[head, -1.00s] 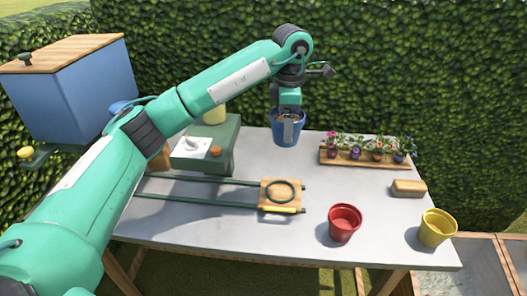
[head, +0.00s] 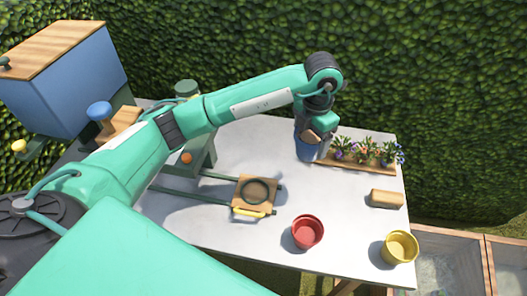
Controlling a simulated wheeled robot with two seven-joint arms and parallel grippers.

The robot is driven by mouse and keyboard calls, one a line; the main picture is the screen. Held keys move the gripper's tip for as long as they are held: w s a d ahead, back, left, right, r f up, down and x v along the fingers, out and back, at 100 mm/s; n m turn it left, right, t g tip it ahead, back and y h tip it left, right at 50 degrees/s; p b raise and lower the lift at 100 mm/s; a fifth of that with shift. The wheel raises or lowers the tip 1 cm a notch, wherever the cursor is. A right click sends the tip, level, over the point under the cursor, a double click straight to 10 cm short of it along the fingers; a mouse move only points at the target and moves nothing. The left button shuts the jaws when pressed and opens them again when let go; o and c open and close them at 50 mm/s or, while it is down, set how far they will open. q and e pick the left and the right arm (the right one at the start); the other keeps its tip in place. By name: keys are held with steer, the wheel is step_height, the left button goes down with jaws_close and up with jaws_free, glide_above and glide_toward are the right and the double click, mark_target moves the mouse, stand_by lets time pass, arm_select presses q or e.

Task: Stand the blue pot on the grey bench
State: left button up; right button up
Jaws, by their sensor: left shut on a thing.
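The blue pot (head: 305,151) is mostly hidden under my left gripper (head: 311,136), which points down and is shut on it. The pot covers the left end of the flower tray in the picture. I cannot tell whether its base touches the bench or hangs above it. The grey bench (head: 240,140) has a pale flat top that fills the middle of the head view. My right gripper is not in view.
A flower tray (head: 377,165), a tan block (head: 386,199), a red pot (head: 308,231) and a yellow pot (head: 400,247) stand on the right. A wooden plate with a black ring (head: 256,191) sits on rails at centre. The bench between is bare.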

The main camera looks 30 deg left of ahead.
arm_select(q)
steer(key=shift+s+f, duration=0.1)
steer(key=shift+f, duration=0.1)
step_height(320, 180, down, 18)
steer(key=p, duration=0.5)
steer(key=shift+f, duration=0.9)
steer(key=o, duration=1.1)
steer(key=shift+o, duration=0.2)
